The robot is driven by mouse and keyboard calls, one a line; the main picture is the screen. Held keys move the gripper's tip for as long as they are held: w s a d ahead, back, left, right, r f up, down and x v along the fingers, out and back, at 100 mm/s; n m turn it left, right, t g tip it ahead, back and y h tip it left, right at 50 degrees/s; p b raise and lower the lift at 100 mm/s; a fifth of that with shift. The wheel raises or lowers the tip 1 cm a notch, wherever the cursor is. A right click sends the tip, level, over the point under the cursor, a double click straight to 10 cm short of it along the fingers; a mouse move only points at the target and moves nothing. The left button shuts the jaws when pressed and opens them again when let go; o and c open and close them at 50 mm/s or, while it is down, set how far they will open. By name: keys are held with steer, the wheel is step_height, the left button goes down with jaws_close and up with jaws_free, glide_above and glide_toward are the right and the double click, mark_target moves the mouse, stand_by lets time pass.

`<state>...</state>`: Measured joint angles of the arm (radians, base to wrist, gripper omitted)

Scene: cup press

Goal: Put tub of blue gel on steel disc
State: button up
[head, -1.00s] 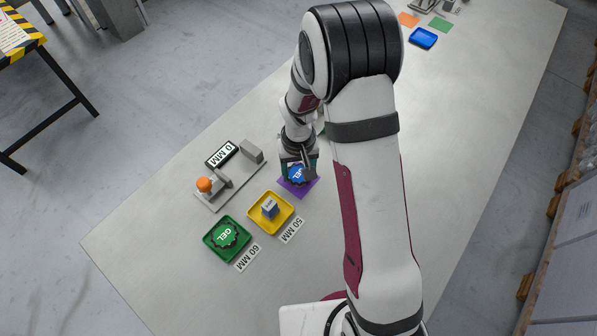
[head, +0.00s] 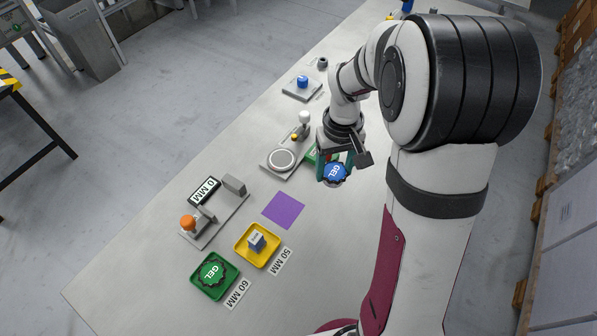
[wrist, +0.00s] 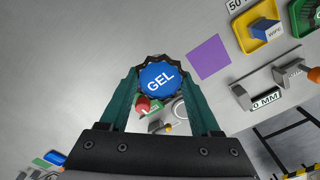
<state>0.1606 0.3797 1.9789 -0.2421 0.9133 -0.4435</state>
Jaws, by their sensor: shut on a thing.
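The tub of blue gel, with a blue scalloped lid marked GEL (head: 335,173), is held between the fingers of my gripper (head: 337,163). In the wrist view the tub (wrist: 160,82) sits between the two green fingers, lid facing the camera. The tub appears to be off the table, to the right of the press. The steel disc (head: 282,159), round and pale with a ring around it, lies on the grey press base to the left of my gripper. In the wrist view the disc (wrist: 180,112) is partly hidden behind a finger and the tub.
A press handle with a white knob (head: 304,118) stands behind the disc. A green item (head: 312,154) is partly hidden by my gripper. The purple square (head: 284,210) is bare. Nearer are the yellow tray (head: 243,257), green tray (head: 201,289) and a fixture with an orange knob (head: 188,222).

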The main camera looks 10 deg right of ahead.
steer(key=w+r, duration=0.1)
steer(key=w, duration=0.9)
glide_above(282, 159)
steer(key=f, duration=0.6)
steer(key=shift+d+f, duration=0.1)
steer(key=shift+d, duration=0.15)
steer(key=shift+w+a+f, duration=0.1)
steer(key=shift+a+f, duration=0.1)
steer(key=shift+f, duration=0.9)
steer(key=shift+a+f, duration=0.15)
steer(key=shift+f, duration=0.95)
steer(key=shift+f, duration=0.1)
steer(key=o, duration=1.4)
steer(key=shift+c, duration=0.2)
